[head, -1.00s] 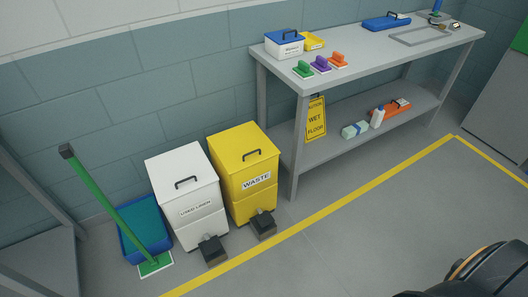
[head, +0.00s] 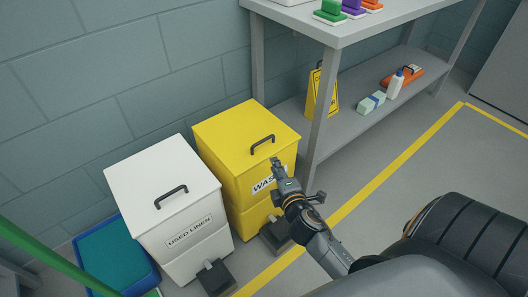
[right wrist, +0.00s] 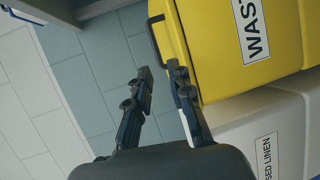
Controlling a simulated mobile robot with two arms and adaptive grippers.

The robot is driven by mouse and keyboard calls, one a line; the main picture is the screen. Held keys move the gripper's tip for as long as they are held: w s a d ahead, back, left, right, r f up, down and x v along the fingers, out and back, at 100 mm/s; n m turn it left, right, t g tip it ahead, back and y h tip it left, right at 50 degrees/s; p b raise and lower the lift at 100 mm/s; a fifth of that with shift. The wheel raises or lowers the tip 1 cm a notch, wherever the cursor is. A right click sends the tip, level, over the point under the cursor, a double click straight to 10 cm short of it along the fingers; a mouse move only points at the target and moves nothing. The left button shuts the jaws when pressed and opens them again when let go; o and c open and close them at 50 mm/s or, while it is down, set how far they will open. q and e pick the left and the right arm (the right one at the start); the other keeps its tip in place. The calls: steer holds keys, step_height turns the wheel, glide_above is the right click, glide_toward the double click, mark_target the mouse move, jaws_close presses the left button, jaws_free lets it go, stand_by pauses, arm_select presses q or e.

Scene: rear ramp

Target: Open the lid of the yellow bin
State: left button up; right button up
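The yellow bin (head: 222,140) has a shut lid with a dark handle (head: 262,140) near its front edge and a partly covered waste label. In the right wrist view the bin (right wrist: 222,60) fills the upper right, with its handle (right wrist: 155,38) just beyond the fingertips. My right gripper (head: 277,163) is in front of the bin, just below the handle in the head view. Its two fingers (right wrist: 160,75) stand apart with nothing between them. I cannot tell whether a finger touches the bin. My left gripper is not in view.
A white used linen bin (head: 160,205) stands close to the left of the yellow one. A grey table (head: 322,55) with a hanging yellow sign (head: 320,98) stands to the right. A dark pedal (head: 275,237) juts from the yellow bin's base. A blue tub (head: 110,255) is at lower left.

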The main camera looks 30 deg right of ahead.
mark_target(264, 141)
steer(key=x, duration=0.4)
steer(key=b+x, duration=0.1)
steer(key=x, duration=0.3)
steer(key=r+x, duration=0.1)
steer(key=x, duration=0.4)
steer(key=shift+b, duration=0.4)
steer(key=shift+w+d+f, duration=0.1)
steer(key=shift+w+d, duration=0.1)
steer(key=shift+w, duration=0.3)
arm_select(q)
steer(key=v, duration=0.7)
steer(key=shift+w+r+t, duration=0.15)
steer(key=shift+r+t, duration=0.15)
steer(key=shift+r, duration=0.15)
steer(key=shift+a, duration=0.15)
arm_select(e)
jaws_close()
